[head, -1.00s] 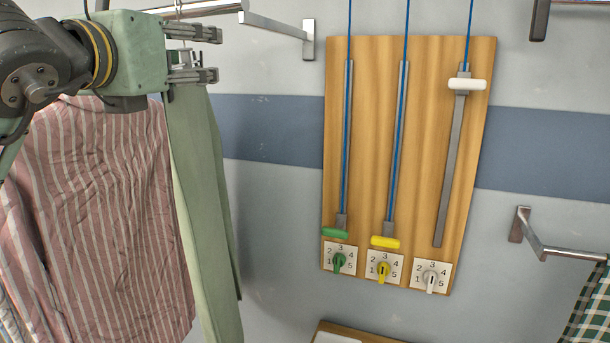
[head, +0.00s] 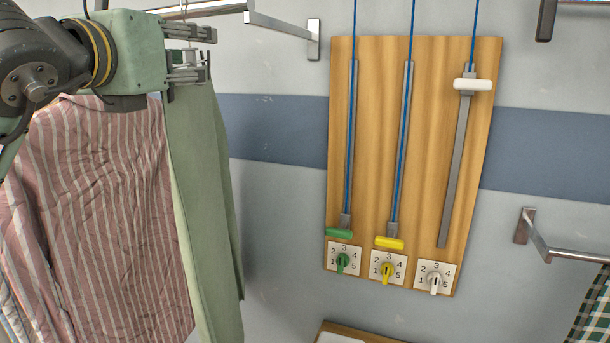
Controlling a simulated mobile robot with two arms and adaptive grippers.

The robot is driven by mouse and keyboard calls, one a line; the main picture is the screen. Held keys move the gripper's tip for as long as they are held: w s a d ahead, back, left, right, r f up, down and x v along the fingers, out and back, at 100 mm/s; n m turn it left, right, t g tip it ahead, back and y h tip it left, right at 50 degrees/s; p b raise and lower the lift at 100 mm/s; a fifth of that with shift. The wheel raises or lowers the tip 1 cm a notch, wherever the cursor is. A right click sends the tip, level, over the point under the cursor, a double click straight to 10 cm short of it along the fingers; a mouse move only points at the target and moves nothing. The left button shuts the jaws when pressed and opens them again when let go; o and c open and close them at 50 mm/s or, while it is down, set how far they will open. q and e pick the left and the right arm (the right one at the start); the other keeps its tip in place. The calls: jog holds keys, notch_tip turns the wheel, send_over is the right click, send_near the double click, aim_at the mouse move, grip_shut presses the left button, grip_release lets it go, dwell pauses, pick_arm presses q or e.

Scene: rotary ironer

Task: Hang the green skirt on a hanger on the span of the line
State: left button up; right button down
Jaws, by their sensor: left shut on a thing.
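The green skirt (head: 205,200) hangs long and pale green at the left in the head view, beside the striped garment. My left gripper (head: 203,54) is at its top, in front of the wall. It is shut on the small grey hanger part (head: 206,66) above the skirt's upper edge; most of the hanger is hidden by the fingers. A metal rail (head: 205,9) runs behind and above the gripper. I cannot tell whether the hanger touches it. No span of line is clearly recognisable. My right gripper is not in view.
A red-and-white striped garment (head: 95,215) hangs left of the skirt. A wooden board (head: 425,150) carries cords with green, yellow and white handles and numbered dials. A lower rail (head: 570,255) holds a checked cloth (head: 592,310) at right. Bare wall lies between skirt and board.

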pick_arm(q)
jog(key=shift+w+a+f, duration=0.1)
jog(key=shift+w, duration=0.3)
jog(key=shift+c, duration=0.9)
jog(key=shift+a, duration=0.1)
grip_shut()
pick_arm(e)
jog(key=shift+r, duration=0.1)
